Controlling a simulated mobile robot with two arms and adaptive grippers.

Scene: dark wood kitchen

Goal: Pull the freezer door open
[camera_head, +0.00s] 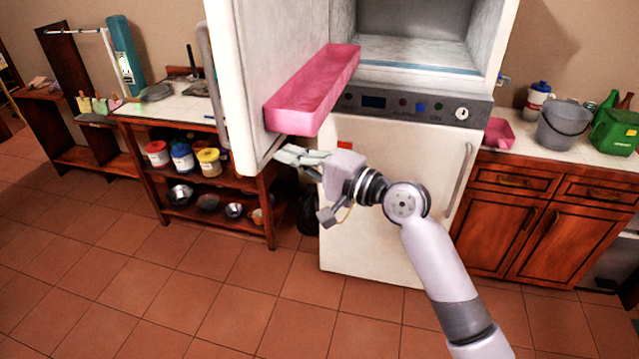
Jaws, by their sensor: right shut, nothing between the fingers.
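The white fridge-freezer (392,215) stands in the middle. Its upper door (238,60) is swung open to the left, with a pink bin (318,90) on its inner side and a long handle (212,85) on its outer side. The upper compartment (415,40) is open to view and looks empty. The lower door is closed, with a vertical handle (459,180) at its right. My right gripper (282,157) is shut and empty, its fingers by the bottom edge of the open upper door; contact cannot be told. My left gripper is out of view.
A control panel (415,106) runs between the compartments. At left is a wooden shelf unit (215,215) with jars and bowls. The tiled floor (180,300) in front is clear.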

